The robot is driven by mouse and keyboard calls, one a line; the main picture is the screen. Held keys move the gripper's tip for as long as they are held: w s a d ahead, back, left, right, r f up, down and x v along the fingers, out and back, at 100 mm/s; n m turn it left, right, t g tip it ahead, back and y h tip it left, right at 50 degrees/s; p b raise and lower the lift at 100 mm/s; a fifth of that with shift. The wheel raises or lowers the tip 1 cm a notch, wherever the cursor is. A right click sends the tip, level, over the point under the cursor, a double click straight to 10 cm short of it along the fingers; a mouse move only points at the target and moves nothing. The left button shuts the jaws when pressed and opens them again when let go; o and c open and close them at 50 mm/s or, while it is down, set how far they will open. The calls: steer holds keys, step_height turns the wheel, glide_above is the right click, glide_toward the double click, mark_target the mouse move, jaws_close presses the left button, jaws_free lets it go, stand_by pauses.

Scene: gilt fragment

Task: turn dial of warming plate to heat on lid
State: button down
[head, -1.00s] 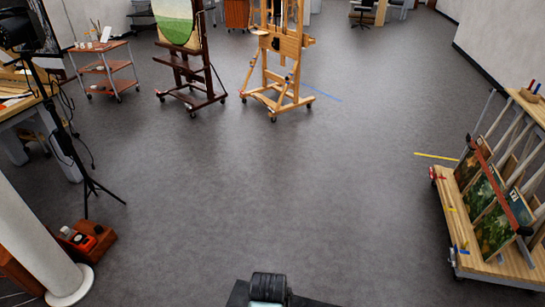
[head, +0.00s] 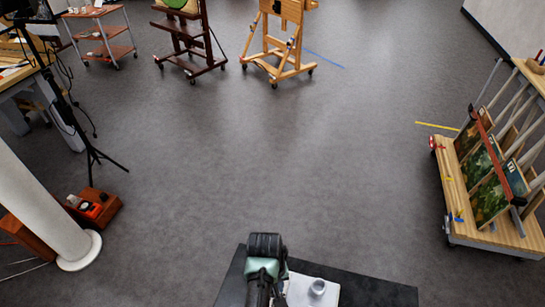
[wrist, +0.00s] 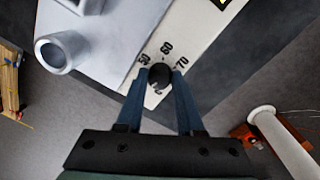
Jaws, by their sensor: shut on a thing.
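The warming plate (wrist: 190,35) is a pale flat slab with printed numbers, among them 50, 60 and 70, around a small black dial (wrist: 159,75). In the wrist view my gripper (wrist: 160,80) has its two blue fingers on either side of the dial, shut on it. A pale, hollow cylindrical thing (wrist: 60,50) lies or stands on the plate; I cannot tell whether it is the lid. In the head view the warming plate (head: 302,292) shows beside my arm, which hides the dial and fingers.
The plate stands on a dark tabletop (head: 375,292). A white column (head: 45,215) and an orange-brown box (head: 98,207) are at left. A cart of paintings (head: 490,190) stands at right, easels (head: 280,50) at the back. The floor between is clear.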

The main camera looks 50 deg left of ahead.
steer(key=m, duration=0.3)
steer(key=shift+m, duration=0.3)
steer(key=m, duration=0.3)
steer(key=shift+a+m, duration=0.1)
steer(key=shift+m, duration=0.2)
steer(key=m, duration=0.6)
steer(key=shift+w+m+g, duration=0.1)
steer(key=shift+m+g, duration=0.2)
steer(key=shift+g, duration=0.1)
steer(key=m, duration=0.7)
steer(key=shift+p, duration=0.4)
steer(key=m, duration=0.6)
steer(key=shift+w+m+g+p, duration=0.1)
steer(key=shift+m+g+p, duration=0.2)
steer(key=shift+m+p, duration=0.1)
steer(key=c, duration=0.5)
jaws_free()
steer(key=shift+c, duration=0.2)
